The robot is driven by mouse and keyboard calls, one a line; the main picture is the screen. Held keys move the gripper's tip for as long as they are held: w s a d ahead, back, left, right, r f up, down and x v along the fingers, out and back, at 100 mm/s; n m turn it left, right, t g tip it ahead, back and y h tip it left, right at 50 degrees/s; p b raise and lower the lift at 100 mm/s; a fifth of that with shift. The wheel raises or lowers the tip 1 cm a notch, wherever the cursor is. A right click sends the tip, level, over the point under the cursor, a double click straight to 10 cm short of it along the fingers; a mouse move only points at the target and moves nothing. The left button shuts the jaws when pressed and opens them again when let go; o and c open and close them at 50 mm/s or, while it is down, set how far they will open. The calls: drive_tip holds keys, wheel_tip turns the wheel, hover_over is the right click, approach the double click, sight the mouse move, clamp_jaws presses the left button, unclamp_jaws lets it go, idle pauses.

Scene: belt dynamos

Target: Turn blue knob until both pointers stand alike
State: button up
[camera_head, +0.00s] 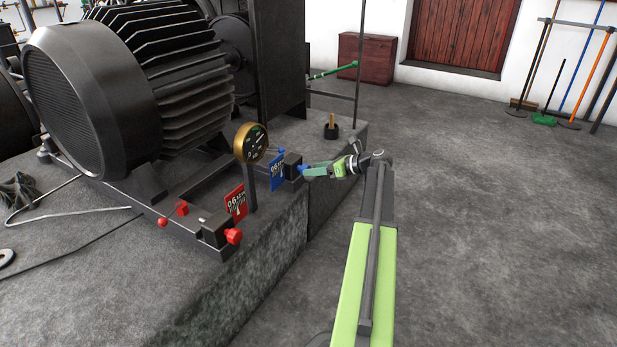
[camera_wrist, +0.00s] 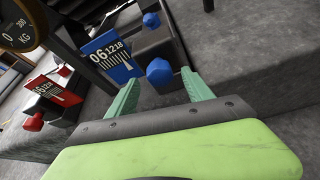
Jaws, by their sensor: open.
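The blue knob (camera_wrist: 160,74) is a hex-shaped head on the front of a dark block, and in the head view it shows partly behind my gripper (camera_head: 303,169). My gripper (camera_wrist: 160,80) is open, its green fingertips to the left and right of the knob, with gaps visible on both sides. Whether the tips reach past its face I cannot tell. The blue scale plate (camera_wrist: 112,54) stands left of the knob, with white digits, tick marks and a pointer. The red scale plate (camera_head: 236,203) stands nearer, by the red knob (camera_head: 233,236). The pointers are too small to compare exactly.
A round brass gauge (camera_head: 250,143) stands on a post behind the plates. A second blue part (camera_wrist: 152,20) lies beyond the knob. The large dark motor (camera_head: 130,90) fills the left. The stone plinth (camera_head: 270,240) ends below the knobs; open floor (camera_head: 490,220) lies right.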

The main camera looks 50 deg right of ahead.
drive_tip(key=shift+b+x, duration=0.3)
drive_tip(key=shift+x, duration=1.4)
drive_tip(key=shift+s, duration=0.1)
clamp_jaws()
